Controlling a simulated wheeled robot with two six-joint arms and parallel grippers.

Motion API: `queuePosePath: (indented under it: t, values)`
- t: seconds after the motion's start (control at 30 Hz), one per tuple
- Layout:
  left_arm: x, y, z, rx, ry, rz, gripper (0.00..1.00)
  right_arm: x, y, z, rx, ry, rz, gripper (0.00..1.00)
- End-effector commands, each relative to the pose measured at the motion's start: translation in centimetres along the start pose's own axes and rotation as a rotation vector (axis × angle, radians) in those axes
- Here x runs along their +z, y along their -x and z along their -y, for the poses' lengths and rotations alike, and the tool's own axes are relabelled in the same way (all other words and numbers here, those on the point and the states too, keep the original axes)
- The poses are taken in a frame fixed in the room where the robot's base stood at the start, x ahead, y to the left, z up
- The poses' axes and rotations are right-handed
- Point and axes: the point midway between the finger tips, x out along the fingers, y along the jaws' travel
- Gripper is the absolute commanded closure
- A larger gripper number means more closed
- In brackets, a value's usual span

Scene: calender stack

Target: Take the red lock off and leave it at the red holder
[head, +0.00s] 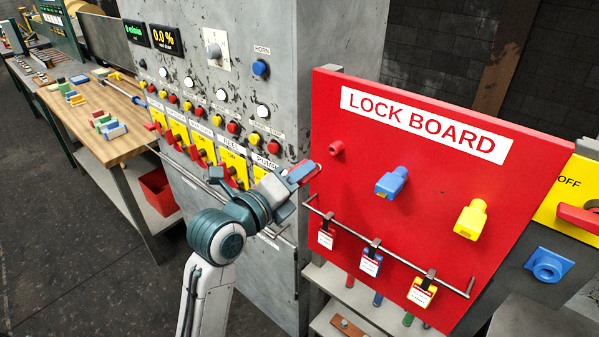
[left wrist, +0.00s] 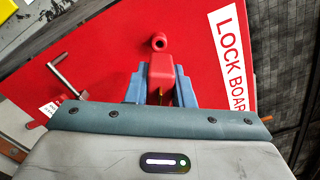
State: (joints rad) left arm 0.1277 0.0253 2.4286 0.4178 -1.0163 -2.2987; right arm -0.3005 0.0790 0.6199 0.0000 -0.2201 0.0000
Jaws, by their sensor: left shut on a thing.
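The red lock (left wrist: 161,66) is held between the blue fingers of my left gripper (left wrist: 160,88). In the head view my left gripper (head: 296,177) and the red lock (head: 302,170) are at the left edge of the red lock board (head: 420,162). The red holder (head: 336,148) is a short round peg on the upper left of the board, to the right of and above the lock. In the left wrist view the red holder (left wrist: 158,42) is just beyond the lock; whether they touch is unclear. My right gripper is out of view.
A blue lock (head: 391,182) and a yellow lock (head: 471,218) are on the board, right of the red holder. Tags hang from a rail (head: 385,246) below. A grey control panel (head: 220,75) with several switches is on the left, and a wooden workbench (head: 130,140) beyond it.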

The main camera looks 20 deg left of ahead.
Motion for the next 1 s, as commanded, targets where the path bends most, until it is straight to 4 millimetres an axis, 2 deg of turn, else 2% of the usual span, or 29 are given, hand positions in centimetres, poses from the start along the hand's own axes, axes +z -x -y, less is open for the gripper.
queuePosePath:
  t: [0.27,0.7,1.0]
  values:
    - [0.0,-0.3,0.0,0.0,0.001,0.002,1.0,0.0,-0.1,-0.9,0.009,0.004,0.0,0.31]
    - [0.0,-3.5,0.0,-0.001,0.002,0.002,1.0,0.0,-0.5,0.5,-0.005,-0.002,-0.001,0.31]
    - [0.0,-4.0,0.0,0.001,0.001,0.001,1.0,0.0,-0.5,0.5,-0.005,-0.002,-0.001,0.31]
